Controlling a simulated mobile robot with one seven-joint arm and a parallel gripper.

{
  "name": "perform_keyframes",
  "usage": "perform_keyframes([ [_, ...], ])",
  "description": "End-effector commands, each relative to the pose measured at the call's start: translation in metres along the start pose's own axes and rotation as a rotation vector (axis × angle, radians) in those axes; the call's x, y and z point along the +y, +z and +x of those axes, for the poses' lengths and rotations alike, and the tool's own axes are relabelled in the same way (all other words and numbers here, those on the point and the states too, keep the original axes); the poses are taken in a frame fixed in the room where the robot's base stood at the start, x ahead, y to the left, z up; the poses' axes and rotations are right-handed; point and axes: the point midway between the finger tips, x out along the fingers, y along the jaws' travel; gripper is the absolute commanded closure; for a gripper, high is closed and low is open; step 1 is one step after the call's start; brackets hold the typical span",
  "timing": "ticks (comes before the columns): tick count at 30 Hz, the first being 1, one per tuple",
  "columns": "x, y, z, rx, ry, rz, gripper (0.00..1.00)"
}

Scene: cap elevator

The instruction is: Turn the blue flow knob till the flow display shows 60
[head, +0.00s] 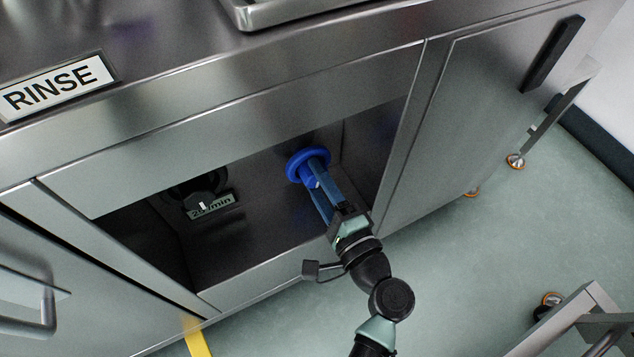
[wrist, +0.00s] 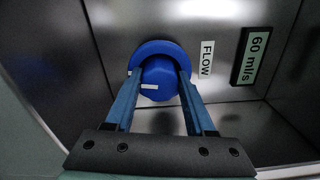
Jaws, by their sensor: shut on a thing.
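The blue flow knob (head: 308,164) sits inside the open recess of the steel cabinet. In the wrist view the knob (wrist: 158,82) has a wide round flange behind it and a white mark on its face, pointing left. My gripper (head: 314,184) reaches into the recess. In the wrist view its two blue fingers (wrist: 157,88) are shut on the knob, one on each side. A white FLOW label (wrist: 206,59) is right of the knob. The flow display (wrist: 252,57) farther right reads 60 ml/s.
A black dial (head: 200,187) with a white mark and a plate below it, ending in "/min", sits left in the recess. The recess walls and lower front edge surround my gripper. A RINSE sign (head: 55,87) is on the counter. A steel cart (head: 590,318) stands lower right.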

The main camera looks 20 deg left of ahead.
Motion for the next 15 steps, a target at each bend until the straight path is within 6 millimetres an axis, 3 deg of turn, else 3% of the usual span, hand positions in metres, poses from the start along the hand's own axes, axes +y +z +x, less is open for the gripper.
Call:
perform_keyframes([
  [15, 0.0014, -0.0004, -0.0004, 0.001, 0.001, -0.169, 1.0],
])
